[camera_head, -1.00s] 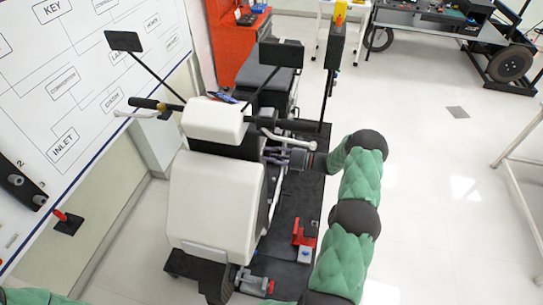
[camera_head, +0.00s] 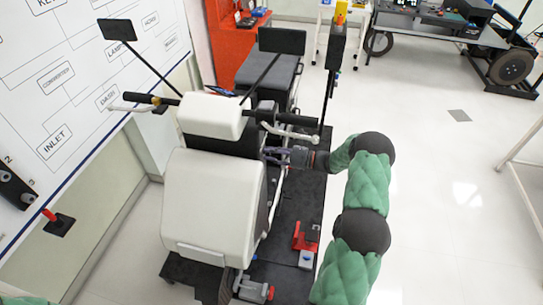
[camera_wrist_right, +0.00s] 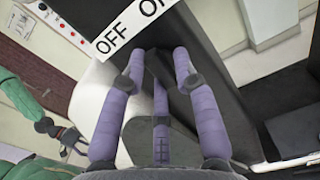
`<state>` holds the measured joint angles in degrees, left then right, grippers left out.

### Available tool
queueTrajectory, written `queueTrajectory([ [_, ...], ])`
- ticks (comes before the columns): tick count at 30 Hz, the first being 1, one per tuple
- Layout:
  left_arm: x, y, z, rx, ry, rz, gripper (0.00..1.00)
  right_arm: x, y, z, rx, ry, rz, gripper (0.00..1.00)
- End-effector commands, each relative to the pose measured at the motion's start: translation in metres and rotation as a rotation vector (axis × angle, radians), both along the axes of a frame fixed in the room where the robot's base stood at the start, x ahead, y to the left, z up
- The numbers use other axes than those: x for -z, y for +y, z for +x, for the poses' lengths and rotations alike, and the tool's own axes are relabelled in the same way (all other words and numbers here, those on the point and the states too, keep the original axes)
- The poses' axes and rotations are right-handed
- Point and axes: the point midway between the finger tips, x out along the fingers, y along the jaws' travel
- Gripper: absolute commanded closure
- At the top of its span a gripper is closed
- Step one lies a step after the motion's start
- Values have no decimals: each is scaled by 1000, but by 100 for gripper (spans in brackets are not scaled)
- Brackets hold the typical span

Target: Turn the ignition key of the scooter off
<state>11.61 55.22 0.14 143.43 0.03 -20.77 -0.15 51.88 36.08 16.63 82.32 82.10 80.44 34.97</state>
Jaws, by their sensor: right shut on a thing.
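The scooter (camera_head: 220,190), with a white front panel, stands upright on a dark base in the head view. My right gripper (camera_head: 288,156) reaches in from the right, below the right handlebar. In the right wrist view, the purple fingers of my right gripper (camera_wrist_right: 155,68) are closed in around a dark part beside a white label (camera_wrist_right: 124,30) reading OFF and ON. The fingertips sit just under the word OFF. The ignition key is mostly hidden between the fingers, so its angle cannot be told.
The handlebar (camera_head: 270,118) and mirrors (camera_head: 282,41) rise close to my right arm. A whiteboard (camera_head: 70,80) with labels stands at the left. A red cabinet (camera_head: 237,45) is behind the scooter.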

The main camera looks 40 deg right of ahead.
Motion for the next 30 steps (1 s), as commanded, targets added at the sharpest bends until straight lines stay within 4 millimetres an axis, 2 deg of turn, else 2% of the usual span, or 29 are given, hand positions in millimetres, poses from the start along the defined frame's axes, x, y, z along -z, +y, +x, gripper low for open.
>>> queueTrajectory([
  [7, 7, 0, 0, 0, 0, 0, 37, 2, 3, -1, -6, -50, -61, 100],
  [23, 8, 0, 0, 0, 0, 0, 37, 3, 3, -1, -8, -63, -80, 100],
  [24, 8, 0, 0, 0, 0, 0, 37, 3, 3, -1, -8, -63, -80, 64],
  [25, 8, 0, 0, 0, 0, 0, 37, 3, 3, -1, -8, -63, -79, 56],
  [30, 8, 0, 0, 0, 0, 0, 37, 2, 2, -1, -5, -64, -81, 54],
])
